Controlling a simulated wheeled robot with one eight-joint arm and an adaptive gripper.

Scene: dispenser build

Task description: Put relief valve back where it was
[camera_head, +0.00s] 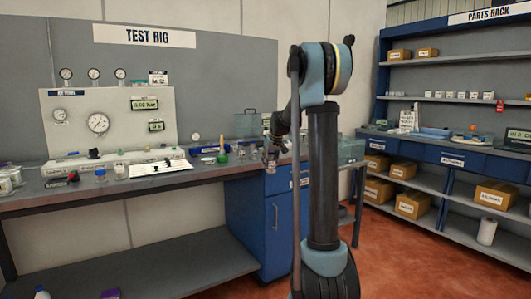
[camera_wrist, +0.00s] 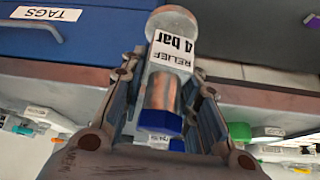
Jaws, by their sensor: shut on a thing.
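My gripper (camera_wrist: 174,88) is shut on the relief valve (camera_wrist: 171,55) in the wrist view. The valve has a pale round end, a white label reading "RELIEF 4 bar", a copper-coloured body and a blue hexagonal end. The wrist view shows it lengthwise between the fingers, with its label upside down. In the head view, my gripper (camera_head: 272,157) is at the right part of the test rig bench (camera_head: 110,188), by its front edge. The valve is too small to make out there.
Small parts and a white sheet (camera_head: 160,167) lie along the bench. A gauge panel (camera_head: 108,125) stands behind them. A blue drawer (camera_wrist: 95,38) labelled "TAGS" shows in the wrist view. The parts rack (camera_head: 450,100) stands at right, with boxes on its shelves.

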